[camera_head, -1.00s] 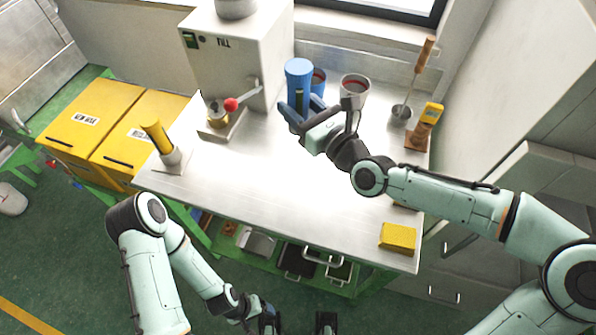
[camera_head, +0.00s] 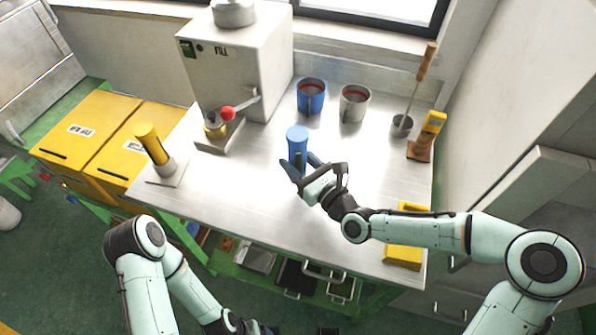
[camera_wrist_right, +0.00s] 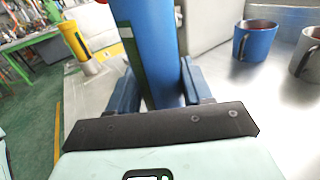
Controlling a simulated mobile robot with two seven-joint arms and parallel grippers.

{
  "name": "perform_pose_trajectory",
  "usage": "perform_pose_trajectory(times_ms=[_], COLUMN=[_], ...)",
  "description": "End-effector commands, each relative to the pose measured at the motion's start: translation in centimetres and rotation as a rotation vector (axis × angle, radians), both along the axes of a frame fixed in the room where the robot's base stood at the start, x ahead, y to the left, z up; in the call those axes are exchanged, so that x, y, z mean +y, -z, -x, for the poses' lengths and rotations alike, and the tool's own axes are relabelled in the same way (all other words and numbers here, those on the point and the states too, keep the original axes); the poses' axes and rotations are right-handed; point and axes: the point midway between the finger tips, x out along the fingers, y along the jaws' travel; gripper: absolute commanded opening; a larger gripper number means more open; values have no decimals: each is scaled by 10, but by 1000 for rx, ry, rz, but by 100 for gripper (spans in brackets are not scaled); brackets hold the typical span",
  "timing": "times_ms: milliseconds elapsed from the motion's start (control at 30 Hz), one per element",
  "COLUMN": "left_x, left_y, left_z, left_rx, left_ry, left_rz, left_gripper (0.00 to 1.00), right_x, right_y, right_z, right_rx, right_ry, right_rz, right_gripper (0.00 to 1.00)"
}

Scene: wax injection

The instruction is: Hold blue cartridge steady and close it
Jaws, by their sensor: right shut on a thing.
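The blue cartridge (camera_head: 297,140) is an upright blue cylinder with a wider top, over the middle of the metal table. My right gripper (camera_head: 295,168) is shut on its lower part; the cartridge also fills the centre of the right wrist view (camera_wrist_right: 148,45), between the two fingers (camera_wrist_right: 155,90). A dark strip shows along its side. I cannot tell whether its base touches the table. My left gripper (camera_head: 255,330) is only partly visible at the bottom edge of the head view, below the table's front, and its jaws are cut off.
A blue mug (camera_head: 311,97) and a grey mug (camera_head: 353,104) stand at the back. A white machine (camera_head: 235,65) with a red-knobbed lever is at back left. A yellow cylinder on a stand (camera_head: 152,145) is at left, and yellow blocks (camera_head: 403,256) lie at front right. The front middle is clear.

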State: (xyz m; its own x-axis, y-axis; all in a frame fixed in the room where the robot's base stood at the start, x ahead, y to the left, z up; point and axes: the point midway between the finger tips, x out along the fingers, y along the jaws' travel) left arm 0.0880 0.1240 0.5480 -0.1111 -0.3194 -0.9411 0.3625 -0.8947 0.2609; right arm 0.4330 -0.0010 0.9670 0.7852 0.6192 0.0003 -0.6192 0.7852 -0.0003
Motion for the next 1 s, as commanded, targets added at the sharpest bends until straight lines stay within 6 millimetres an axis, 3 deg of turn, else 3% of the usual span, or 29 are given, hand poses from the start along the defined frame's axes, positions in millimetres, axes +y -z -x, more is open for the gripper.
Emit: perform_pose_trajectory(times_ms=[167, 400, 833, 867, 900, 933, 1000], left_x=[0, 0, 0, 0, 0, 0, 0], left_y=[2, 9, 11, 11, 10, 10, 10], left_z=[0, 2, 3, 2, 2, 2, 2], left_rx=[0, 3, 2, 2, 2, 2, 2], left_ry=[0, 0, 0, 0, 0, 0, 0], left_rz=[0, 0, 0, 0, 0, 0, 0], left_gripper=[81, 81, 81, 81, 81, 81, 81], right_x=[0, 1, 0, 0, 0, 0, 0], right_y=[6, 40, 46, 47, 46, 46, 46], right_z=[0, 0, 0, 0, 0, 0, 0], right_rx=[-1, 0, -2, 0, 0, 1, 1], right_ry=[-1, -2, 0, 0, 0, 0, 0], right_rz=[-2, -2, -1, 0, 0, 1, 1], right_gripper=[0, 0, 0, 56, 69, 75, 75])
